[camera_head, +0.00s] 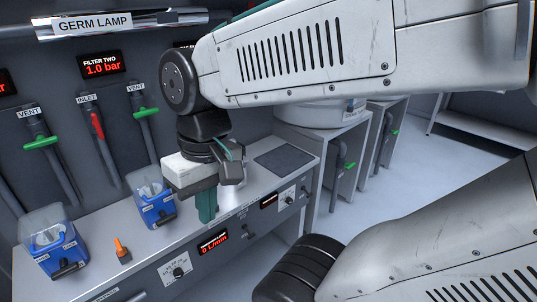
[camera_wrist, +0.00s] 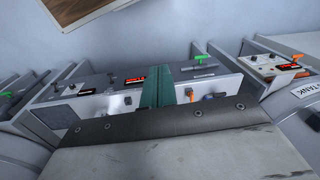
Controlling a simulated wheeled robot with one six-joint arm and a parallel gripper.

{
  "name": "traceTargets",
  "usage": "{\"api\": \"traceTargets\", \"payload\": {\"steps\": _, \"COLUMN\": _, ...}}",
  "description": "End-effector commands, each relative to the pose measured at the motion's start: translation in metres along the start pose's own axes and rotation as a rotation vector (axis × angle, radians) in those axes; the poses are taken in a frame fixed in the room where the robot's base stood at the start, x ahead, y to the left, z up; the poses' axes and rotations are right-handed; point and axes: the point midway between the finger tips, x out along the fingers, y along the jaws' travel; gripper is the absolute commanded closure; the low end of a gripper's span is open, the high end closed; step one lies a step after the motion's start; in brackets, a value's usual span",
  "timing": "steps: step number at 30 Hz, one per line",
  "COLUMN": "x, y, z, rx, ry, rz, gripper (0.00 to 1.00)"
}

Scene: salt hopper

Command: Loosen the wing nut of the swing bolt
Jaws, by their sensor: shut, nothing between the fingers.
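My gripper (camera_head: 207,207) points down over the grey counter in the head view, its green fingers together and empty. In the wrist view its fingers (camera_wrist: 157,86) are also together, with nothing between them. I cannot make out a swing bolt or wing nut in either view. A white round vessel with a label (camera_head: 352,107) stands behind my arm on a grey cabinet, partly hidden by the arm. I cannot tell whether it carries the bolt.
Two blue units with clear covers (camera_head: 156,205) (camera_head: 55,250) and an orange-handled switch (camera_head: 122,250) are on the counter (camera_head: 100,266). A dark mat (camera_head: 287,158) lies right of my gripper. Pipes with green handles (camera_head: 41,143) and a red handle (camera_head: 97,125) line the wall. Open floor (camera_head: 440,150) lies right.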

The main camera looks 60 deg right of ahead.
Motion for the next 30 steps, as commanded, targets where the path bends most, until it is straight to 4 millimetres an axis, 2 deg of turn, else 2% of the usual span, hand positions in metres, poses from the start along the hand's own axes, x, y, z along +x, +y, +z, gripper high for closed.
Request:
{"api": "traceTargets", "payload": {"steps": 5, "x": 0.019, "y": -0.001, "z": -0.03, "rx": 0.324, "ry": -0.182, "rz": -0.229, "gripper": 1.0}}
{"api": "traceTargets", "payload": {"steps": 8, "x": 0.028, "y": 0.005, "z": -0.055, "rx": 0.535, "ry": -0.266, "rz": -0.393, "gripper": 1.0}}
{"api": "traceTargets", "payload": {"steps": 11, "x": 0.035, "y": 0.02, "z": -0.085, "rx": 0.746, "ry": -0.33, "rz": -0.568, "gripper": 1.0}}
{"api": "traceTargets", "payload": {"steps": 14, "x": 0.043, "y": 0.045, "z": -0.116, "rx": 0.959, "ry": -0.374, "rz": -0.754, "gripper": 1.0}}
{"api": "traceTargets", "payload": {"steps": 17, "x": 0.052, "y": 0.084, "z": -0.145, "rx": 1.17, "ry": -0.395, "rz": -0.95, "gripper": 1.0}}
{"api": "traceTargets", "payload": {"steps": 20, "x": 0.064, "y": 0.134, "z": -0.168, "rx": 1.378, "ry": -0.39, "rz": -1.156, "gripper": 1.0}}
{"api": "traceTargets", "payload": {"steps": 22, "x": 0.074, "y": 0.176, "z": -0.179, "rx": 1.521, "ry": -0.37, "rz": -1.305, "gripper": 1.0}}
{"api": "traceTargets", "payload": {"steps": 26, "x": 0.099, "y": 0.261, "z": -0.183, "rx": 1.765, "ry": -0.3, "rz": -1.582, "gripper": 1.0}}
{"api": "traceTargets", "payload": {"steps": 27, "x": 0.108, "y": 0.286, "z": -0.18, "rx": 1.831, "ry": -0.271, "rz": -1.661, "gripper": 1.0}}
{"api": "traceTargets", "payload": {"steps": 30, "x": 0.128, "y": 0.341, "z": -0.167, "rx": 1.966, "ry": -0.195, "rz": -1.833, "gripper": 1.0}}
